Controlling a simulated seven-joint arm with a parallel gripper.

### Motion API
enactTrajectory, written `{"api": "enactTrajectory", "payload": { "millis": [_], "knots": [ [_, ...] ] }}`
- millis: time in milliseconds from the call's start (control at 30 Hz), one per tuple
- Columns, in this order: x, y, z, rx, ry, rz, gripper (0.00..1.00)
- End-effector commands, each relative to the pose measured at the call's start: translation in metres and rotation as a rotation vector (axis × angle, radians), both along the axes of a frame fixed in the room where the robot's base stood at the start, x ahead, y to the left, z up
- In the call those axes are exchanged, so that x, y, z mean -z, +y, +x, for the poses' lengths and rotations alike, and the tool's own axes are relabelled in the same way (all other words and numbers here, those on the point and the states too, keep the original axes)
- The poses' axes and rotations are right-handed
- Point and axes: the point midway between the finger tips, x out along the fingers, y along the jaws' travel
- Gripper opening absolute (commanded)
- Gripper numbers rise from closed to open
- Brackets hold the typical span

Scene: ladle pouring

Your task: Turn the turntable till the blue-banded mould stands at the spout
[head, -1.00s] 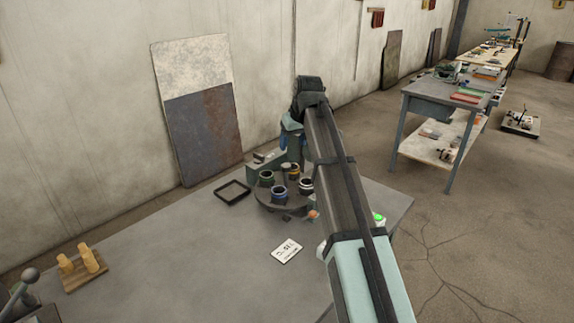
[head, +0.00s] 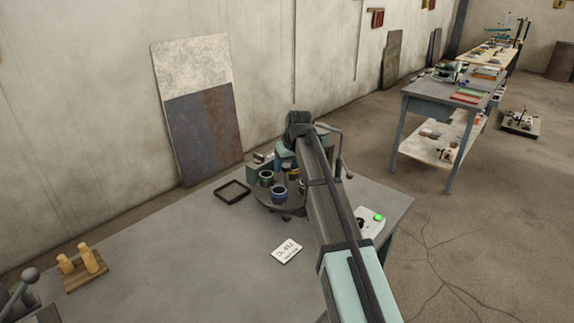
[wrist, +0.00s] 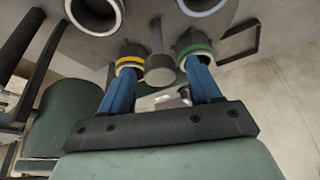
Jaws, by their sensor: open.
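The dark round turntable (head: 263,205) stands on the grey table with banded moulds on it. The blue-banded mould (head: 279,193) is on its near side in the head view. The green-banded mould (head: 266,178) is left of it, the yellow-banded mould (head: 293,174) behind. In the wrist view my gripper (wrist: 160,73) is open, its blue fingers apart near the green-banded mould (wrist: 195,45) and yellow-banded mould (wrist: 130,62). A grey post (wrist: 158,66) shows between the fingers; contact is unclear. In the head view my arm hides the turntable's right side. I cannot make out the spout.
A black square frame (head: 233,191) lies left of the turntable, and a printed card (head: 287,250) lies in front. A white box with a green light (head: 378,217) is at the right. A bent metal bar (head: 338,150) rises behind my arm. The table's left middle is clear.

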Motion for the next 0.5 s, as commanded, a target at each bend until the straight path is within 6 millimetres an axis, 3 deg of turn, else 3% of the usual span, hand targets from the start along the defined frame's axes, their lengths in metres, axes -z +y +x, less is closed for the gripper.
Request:
{"api": "enactTrajectory", "payload": {
  "millis": [233, 500],
  "knots": [
    [0.0004, 0.0002, 0.0001, 0.000, 0.000, 0.000, 0.63],
    [0.0003, 0.0001, 0.0001, 0.000, 0.000, 0.000, 0.37]
  ]
}}
